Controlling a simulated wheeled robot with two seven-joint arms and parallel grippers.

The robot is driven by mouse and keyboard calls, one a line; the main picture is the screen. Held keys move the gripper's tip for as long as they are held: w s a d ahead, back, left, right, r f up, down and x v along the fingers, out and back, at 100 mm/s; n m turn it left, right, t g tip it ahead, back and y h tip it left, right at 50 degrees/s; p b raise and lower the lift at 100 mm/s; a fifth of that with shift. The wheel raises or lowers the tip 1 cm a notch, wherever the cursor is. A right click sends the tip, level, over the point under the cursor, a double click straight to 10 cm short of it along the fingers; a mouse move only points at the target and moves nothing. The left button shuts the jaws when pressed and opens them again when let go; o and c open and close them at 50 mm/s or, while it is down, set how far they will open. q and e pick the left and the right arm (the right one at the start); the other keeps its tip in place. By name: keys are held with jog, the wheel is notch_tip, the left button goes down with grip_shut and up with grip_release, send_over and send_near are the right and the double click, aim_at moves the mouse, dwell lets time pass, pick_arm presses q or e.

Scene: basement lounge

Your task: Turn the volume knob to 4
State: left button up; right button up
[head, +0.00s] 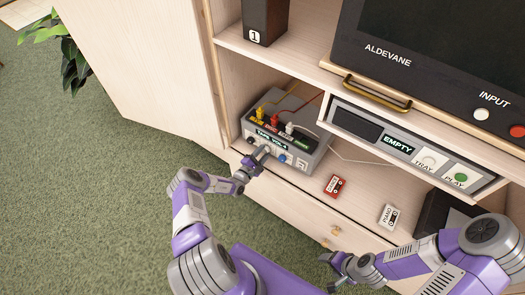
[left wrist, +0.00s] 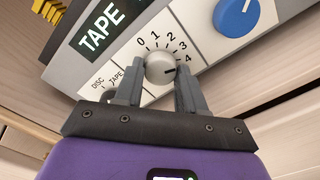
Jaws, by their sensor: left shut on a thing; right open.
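The grey volume knob (left wrist: 160,66) sits between the two fingers of my left gripper (left wrist: 156,78) in the left wrist view, and the fingers are shut on it. A printed scale from 0 to 4 curves around the knob. The dark pointer line on its face points right, toward the 4. The knob is on the front of a grey switch box (head: 312,160) on the shelf. The box's display (head: 271,137) appears to read TAPE VOL 4. My right gripper (head: 333,263) is open and empty near the drawer front.
A blue knob (left wrist: 236,15) is beside the volume knob. Yellow, red and white plugs stand on the box. A red cassette (head: 335,186) and a white PIANO cassette (head: 389,216) lie on the shelf. A player (head: 405,148) showing EMPTY is at right.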

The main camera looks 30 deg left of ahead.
pick_arm(q)
jog(key=shift+m+p, duration=0.45)
jog(key=shift+m, duration=0.35)
jog(key=o, duration=1.1)
jog(key=shift+a, duration=0.1)
jog(key=shift+c, duration=0.2)
jog(key=s+p, duration=0.2)
jog(key=s, duration=0.5)
jog(key=shift+s+a, duration=0.25)
